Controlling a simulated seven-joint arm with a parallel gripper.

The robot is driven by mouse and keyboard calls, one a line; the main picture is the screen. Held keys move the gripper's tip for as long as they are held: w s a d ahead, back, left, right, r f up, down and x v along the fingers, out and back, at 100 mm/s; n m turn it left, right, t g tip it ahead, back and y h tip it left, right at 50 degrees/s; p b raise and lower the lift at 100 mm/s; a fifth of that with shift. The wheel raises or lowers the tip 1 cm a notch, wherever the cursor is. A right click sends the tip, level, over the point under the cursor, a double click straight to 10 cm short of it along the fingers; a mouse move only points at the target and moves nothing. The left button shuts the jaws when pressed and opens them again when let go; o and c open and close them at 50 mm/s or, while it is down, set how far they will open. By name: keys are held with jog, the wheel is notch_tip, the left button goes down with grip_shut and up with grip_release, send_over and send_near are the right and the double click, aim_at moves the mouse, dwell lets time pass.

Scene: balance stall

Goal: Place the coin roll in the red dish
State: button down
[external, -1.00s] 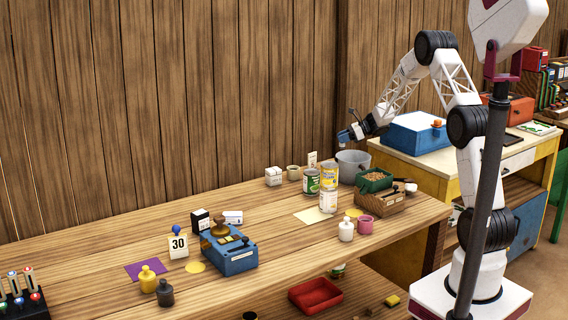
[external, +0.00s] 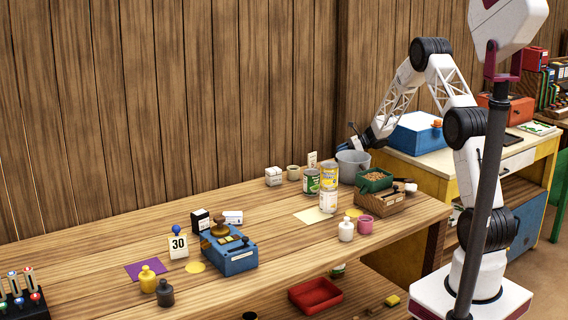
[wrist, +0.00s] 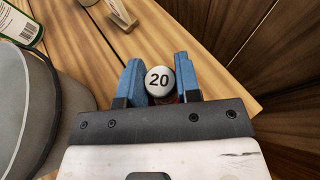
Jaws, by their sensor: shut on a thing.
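My gripper (wrist: 158,66) is shut on a small upright piece with a round white top marked 20 and a reddish side, seemingly the coin roll (wrist: 159,80). Its blue fingers stand on either side of the piece in the wrist view. In the external view the wrist (external: 366,139) is low behind the grey bucket, and the fingertips and coin roll are hidden. I cannot tell whether the roll touches the bench. A shallow red dish (external: 316,308) shows low at the front, below the bench top.
The grey bucket (external: 353,164) stands close beside my gripper, also at left in the wrist view (wrist: 66,110). The bench's (external: 285,226) middle is largely clear.

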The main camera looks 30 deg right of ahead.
jog(key=shift+f, duration=0.6)
jog(key=shift+f, duration=0.1)
jog(key=c, duration=0.8)
grip_release()
jog(key=shift+d, duration=0.1)
jog(key=shift+v, duration=3.7)
